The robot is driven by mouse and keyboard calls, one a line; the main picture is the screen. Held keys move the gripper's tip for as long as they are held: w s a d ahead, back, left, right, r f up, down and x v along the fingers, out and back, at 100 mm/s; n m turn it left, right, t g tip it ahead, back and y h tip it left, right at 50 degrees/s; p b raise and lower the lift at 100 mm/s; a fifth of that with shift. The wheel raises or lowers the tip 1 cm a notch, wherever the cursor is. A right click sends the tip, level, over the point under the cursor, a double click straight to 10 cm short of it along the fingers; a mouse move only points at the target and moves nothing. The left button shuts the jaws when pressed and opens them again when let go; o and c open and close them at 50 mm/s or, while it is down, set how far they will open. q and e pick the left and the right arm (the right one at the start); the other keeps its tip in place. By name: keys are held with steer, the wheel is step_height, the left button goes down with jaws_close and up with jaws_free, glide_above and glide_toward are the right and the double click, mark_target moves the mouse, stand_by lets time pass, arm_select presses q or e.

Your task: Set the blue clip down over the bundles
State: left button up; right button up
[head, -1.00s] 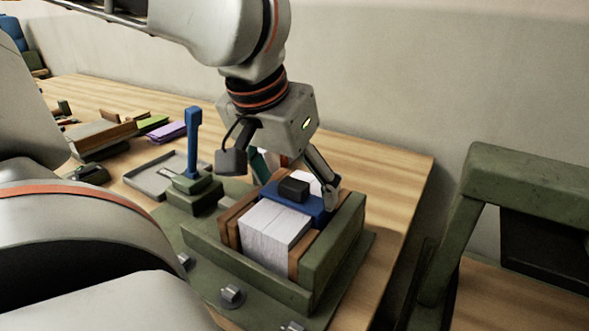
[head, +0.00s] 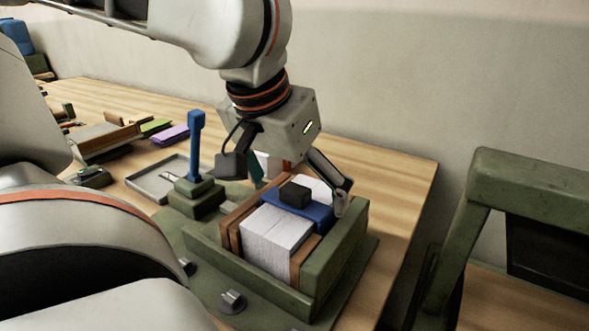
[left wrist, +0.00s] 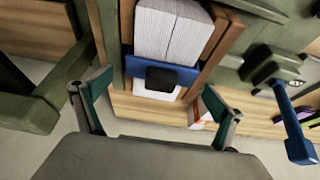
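The blue clip (head: 314,212), a blue bar with a black block on top, lies across the white paper bundles (head: 275,235) in the green holder (head: 335,255). In the left wrist view the clip (left wrist: 186,76) spans the bundles (left wrist: 172,32) between brown side strips. My left gripper (head: 298,190) is open above the clip, its fingers spread to either side of it. In the left wrist view its teal-padded fingers (left wrist: 155,98) stand apart with nothing between the pads. The clip's underside is hidden. My right gripper is not in view.
A blue upright handle (head: 195,145) on a green base stands left of the holder. A grey tray (head: 150,181) lies behind it. Purple and green pieces (head: 171,134) lie farther back. A green frame (head: 480,190) stands at the right.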

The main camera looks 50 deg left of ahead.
arm_select(q)
steer(key=shift+f, duration=0.2)
steer(key=a+v, duration=0.1)
steer(key=v, duration=0.7)
steer(key=shift+d, duration=0.45)
steer(key=shift+w, duration=0.1)
